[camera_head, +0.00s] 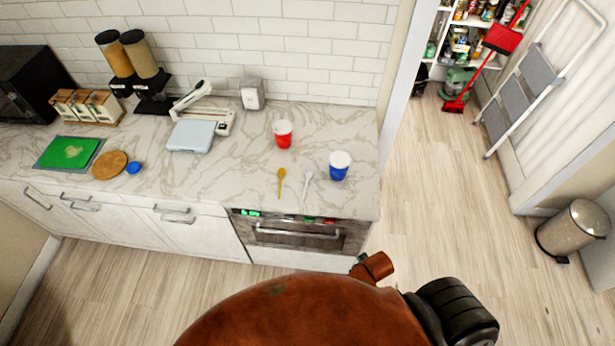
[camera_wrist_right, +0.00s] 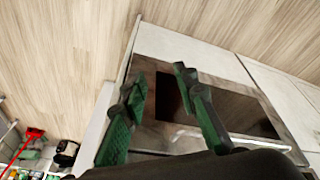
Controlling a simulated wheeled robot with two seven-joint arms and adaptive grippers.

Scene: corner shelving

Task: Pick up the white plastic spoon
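The white plastic spoon (camera_head: 307,183) lies on the marble countertop (camera_head: 230,185) near its front edge, in the head view. A yellow spoon (camera_head: 281,182) lies to its left and a blue cup (camera_head: 339,166) stands to its right. My right gripper (camera_wrist_right: 160,105) shows in the right wrist view with its two green fingers spread apart and nothing between them. The oven front is behind the fingers there, and the spoon is not in that view. My left gripper is not in either view.
A red cup (camera_head: 283,134) stands behind the spoons. A pale blue scale (camera_head: 191,136) sits further left. The oven (camera_head: 300,232) is below the counter's front edge. Bare floor (camera_head: 440,190) lies to the right, with a step ladder (camera_head: 515,95) and a bin (camera_head: 573,230).

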